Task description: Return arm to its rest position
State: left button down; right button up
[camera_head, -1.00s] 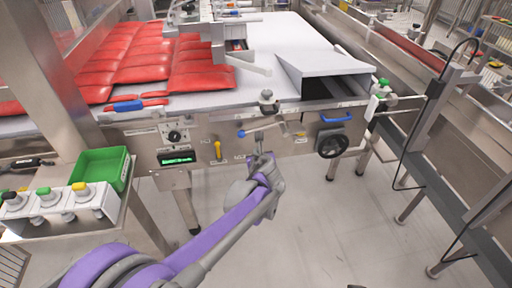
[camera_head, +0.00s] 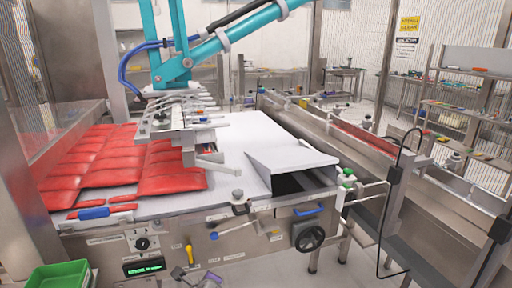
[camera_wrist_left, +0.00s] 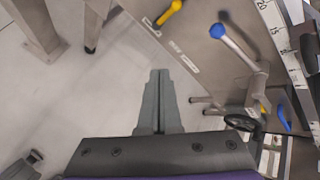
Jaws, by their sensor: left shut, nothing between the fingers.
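My left gripper (camera_wrist_left: 160,78) is shut and empty in the left wrist view, its two grey fingers together over the pale floor. In the head view only a small part of my left arm (camera_head: 210,280) shows at the bottom edge, below the machine's front panel. The panel's lever with a blue knob (camera_head: 213,236) stands above and to the right of the arm. That blue knob (camera_wrist_left: 217,31) also shows in the left wrist view, apart from the fingers. My right gripper is in neither view.
The machine's panel carries a yellow handle (camera_head: 189,254), a black handwheel (camera_head: 309,236) and a blue handle (camera_head: 308,210). Red packs (camera_head: 165,182) lie on the table above. A green bin (camera_head: 58,275) is at lower left. A teal robot arm (camera_head: 235,38) hangs over the table.

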pick_arm(q)
jog(key=s+a+f+n+g+h, duration=0.2)
jog(key=s+f+n, duration=0.2)
jog(key=s+n, duration=0.9)
jog(key=s+a+f+n+g+h, duration=0.1)
jog(key=s+f+n+g, duration=0.2)
jog(key=s+n, duration=0.95)
notch_tip(320, 180, up, 18)
jog(key=s+m+t+p, duration=0.1)
jog(key=m+p, duration=0.2)
jog(key=p, duration=1.3)
jog(key=shift+s, duration=0.15)
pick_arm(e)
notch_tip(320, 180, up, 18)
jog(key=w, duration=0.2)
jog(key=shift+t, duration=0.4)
pick_arm(q)
jog(key=shift+s, duration=0.15)
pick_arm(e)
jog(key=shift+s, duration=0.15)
